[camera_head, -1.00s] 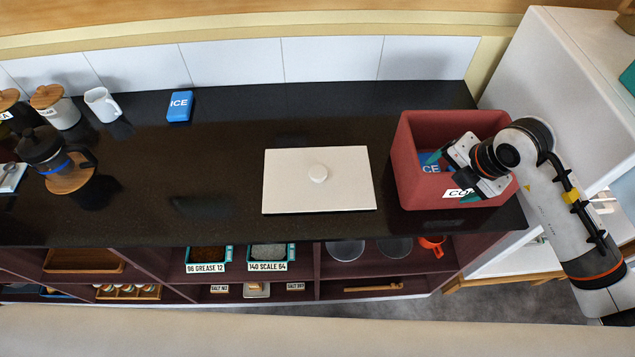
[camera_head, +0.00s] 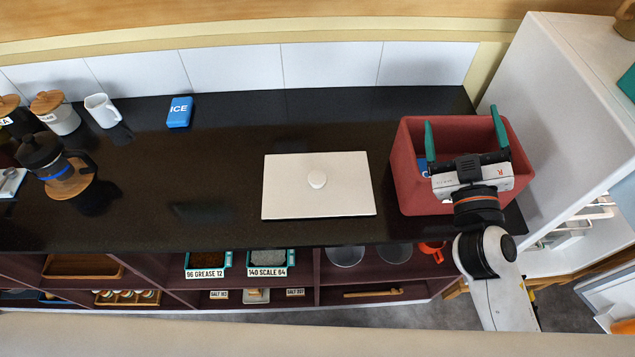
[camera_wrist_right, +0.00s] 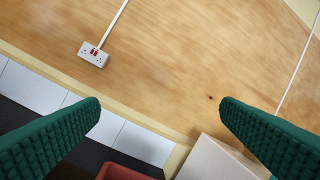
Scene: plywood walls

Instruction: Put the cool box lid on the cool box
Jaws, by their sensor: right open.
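The cool box (camera_head: 407,165) is a red, open-topped box at the right end of the dark counter. A corner of it shows at the bottom of the right wrist view (camera_wrist_right: 118,172). A blue ice pack (camera_head: 423,166) shows partly inside it, mostly hidden by my gripper. My left gripper is not in view.
Another blue ice pack (camera_head: 179,112) lies at the back of the counter. A white mug (camera_head: 103,110), a canister (camera_head: 56,112) and a French press (camera_head: 52,165) stand at the left. A white cabinet (camera_head: 560,100) stands right of the box. The counter around the lid is clear.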

